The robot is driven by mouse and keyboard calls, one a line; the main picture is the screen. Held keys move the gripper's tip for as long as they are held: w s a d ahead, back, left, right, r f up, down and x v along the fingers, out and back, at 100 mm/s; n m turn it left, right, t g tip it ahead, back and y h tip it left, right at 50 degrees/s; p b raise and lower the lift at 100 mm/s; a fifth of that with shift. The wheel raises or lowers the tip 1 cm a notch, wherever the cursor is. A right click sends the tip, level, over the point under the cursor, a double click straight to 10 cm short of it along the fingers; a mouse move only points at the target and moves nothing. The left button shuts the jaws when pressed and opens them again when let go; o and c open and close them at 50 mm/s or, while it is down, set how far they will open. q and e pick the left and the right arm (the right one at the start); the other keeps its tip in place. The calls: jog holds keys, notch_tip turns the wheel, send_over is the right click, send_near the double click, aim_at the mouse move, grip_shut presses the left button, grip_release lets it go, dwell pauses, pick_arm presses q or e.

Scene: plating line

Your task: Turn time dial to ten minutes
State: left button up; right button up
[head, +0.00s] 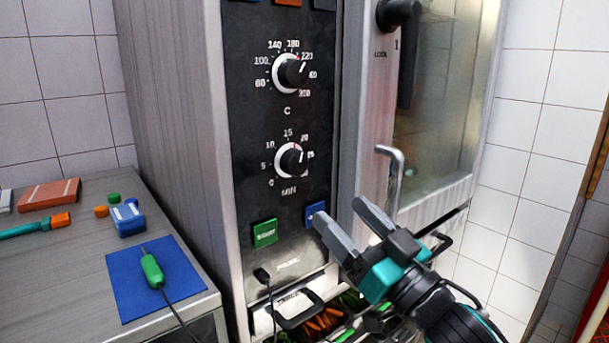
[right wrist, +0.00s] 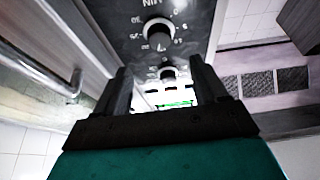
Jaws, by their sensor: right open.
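The time dial (head: 291,160), a black knob on a white ring marked MIN, sits on the oven's dark panel. Its scale runs from 0 at lower left, with 10 at upper left and 15 at the top. A small red mark shows near the upper right of the ring; the exact knob setting is unclear. My right gripper (head: 341,214) is open and empty, below and to the right of the dial, apart from it. In the right wrist view the dial (right wrist: 160,36) appears upside down beyond the open fingers (right wrist: 160,72). My left gripper is not in view.
The temperature dial (head: 291,72) is above the time dial. A green button (head: 265,233) and a blue button (head: 315,211) are below. The oven door handle (head: 391,175) stands out right. A blue mat (head: 125,270) with a green-handled probe (head: 152,269) lies on the left counter.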

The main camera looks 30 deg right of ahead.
aim_at(299, 168)
jog(key=p+x, duration=0.1)
jog(key=x, duration=0.8)
jog(key=shift+w, duration=0.3)
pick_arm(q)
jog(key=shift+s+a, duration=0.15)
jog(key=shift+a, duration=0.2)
pick_arm(e)
jog(key=shift+w+r, duration=0.2)
jog(key=shift+w, duration=0.5)
jog(key=shift+c, duration=0.4)
jog(key=c, duration=1)
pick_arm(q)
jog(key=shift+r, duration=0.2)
